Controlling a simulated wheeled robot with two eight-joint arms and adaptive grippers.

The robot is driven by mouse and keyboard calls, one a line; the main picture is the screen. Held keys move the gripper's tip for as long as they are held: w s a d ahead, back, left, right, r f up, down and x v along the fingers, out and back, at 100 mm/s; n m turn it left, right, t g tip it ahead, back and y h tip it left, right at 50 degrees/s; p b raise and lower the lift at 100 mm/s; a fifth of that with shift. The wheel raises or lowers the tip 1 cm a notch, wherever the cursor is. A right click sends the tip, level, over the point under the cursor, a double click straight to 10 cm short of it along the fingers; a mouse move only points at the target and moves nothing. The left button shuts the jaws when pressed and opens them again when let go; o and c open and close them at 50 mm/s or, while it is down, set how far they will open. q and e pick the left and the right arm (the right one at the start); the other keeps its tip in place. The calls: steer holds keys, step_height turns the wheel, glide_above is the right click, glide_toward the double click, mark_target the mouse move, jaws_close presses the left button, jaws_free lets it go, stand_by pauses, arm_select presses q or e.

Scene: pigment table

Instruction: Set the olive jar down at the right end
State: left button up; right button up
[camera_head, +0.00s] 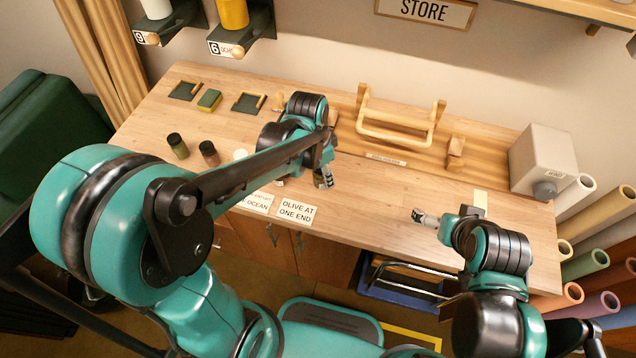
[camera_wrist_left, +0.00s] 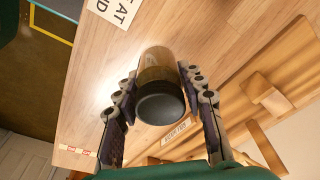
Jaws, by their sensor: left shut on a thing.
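My left gripper (camera_head: 322,180) is over the middle of the table, its arm crossing from the left. In the left wrist view, my left gripper (camera_wrist_left: 160,82) is shut on an olive-brown glass jar (camera_wrist_left: 157,66) with a dark round end facing the camera. I cannot tell whether the jar touches the table. In the head view the held jar is mostly hidden by the gripper.
A dark green jar (camera_head: 177,146) and a reddish-brown jar (camera_head: 209,154) stand on the left. A card ending in "OCEAN" (camera_head: 257,202) is partly behind my arm. A wooden rail holder (camera_head: 398,132) stands at the back, a beige box (camera_head: 544,158) at the right. Wood between is clear.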

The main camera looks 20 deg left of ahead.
mark_target(319, 181)
arm_select(q)
steer(key=shift+w+a+f, duration=0.25)
steer(key=shift+a+f, duration=0.25)
steer(key=shift+a, duration=0.1)
step_height(319, 181, down, 3)
steer(key=shift+f+b, duration=0.1)
steer(key=shift+b, duration=0.75)
steer(key=shift+f, duration=0.35)
steer(key=shift+f, duration=0.1)
steer(key=o, duration=1.2)
steer(key=shift+o, duration=0.2)
